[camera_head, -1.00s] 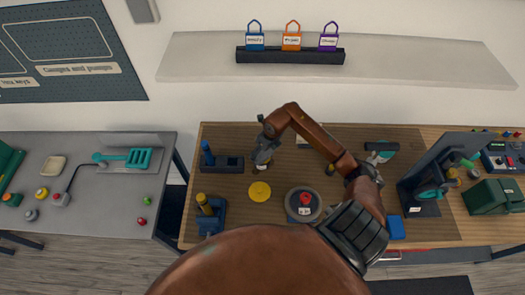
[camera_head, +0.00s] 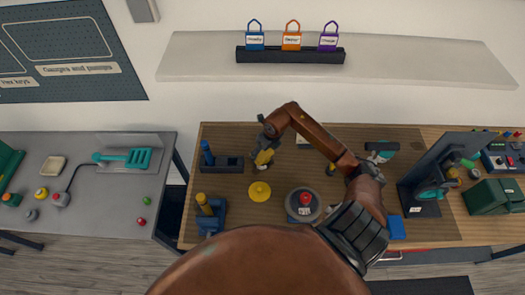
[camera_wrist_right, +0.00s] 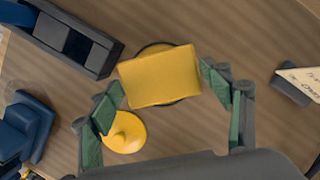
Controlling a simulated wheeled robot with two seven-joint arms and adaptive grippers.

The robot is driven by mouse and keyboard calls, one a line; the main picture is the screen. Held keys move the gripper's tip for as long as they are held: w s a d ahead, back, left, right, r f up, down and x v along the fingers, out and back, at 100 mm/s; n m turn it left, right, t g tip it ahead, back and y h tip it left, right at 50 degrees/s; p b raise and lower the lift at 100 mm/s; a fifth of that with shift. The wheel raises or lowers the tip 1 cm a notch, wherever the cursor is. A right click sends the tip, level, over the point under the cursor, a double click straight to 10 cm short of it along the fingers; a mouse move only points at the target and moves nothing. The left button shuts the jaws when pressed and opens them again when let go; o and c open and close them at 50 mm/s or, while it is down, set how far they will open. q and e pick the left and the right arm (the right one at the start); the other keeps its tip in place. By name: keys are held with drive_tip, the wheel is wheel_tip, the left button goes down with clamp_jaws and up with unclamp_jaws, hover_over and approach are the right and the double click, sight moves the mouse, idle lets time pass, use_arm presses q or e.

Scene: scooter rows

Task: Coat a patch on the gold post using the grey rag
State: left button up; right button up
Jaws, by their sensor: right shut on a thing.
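The gold post (camera_head: 205,204) stands in a blue stand (camera_head: 212,222) at the front left of the wooden bench in the head view. My right gripper (camera_head: 264,151) is behind and to the right of it. A yellow lid-like disc (camera_head: 260,191) with a knob lies on the bench nearby. No plainly grey rag shows. My left gripper is out of view.
A dark rack (camera_head: 222,164) with a blue upright stands left of the right gripper. A grey round base with a red knob (camera_head: 305,198) sits to the right. A dark machine (camera_head: 432,178) is farther right. Bare wood lies between the yellow disc and the blue stand.

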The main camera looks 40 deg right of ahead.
sight(262, 153)
drive_tip(key=shift+r+p, duration=1.95)
drive_tip(key=shift+r, duration=1.55)
drive_tip(key=shift+f, duration=0.1)
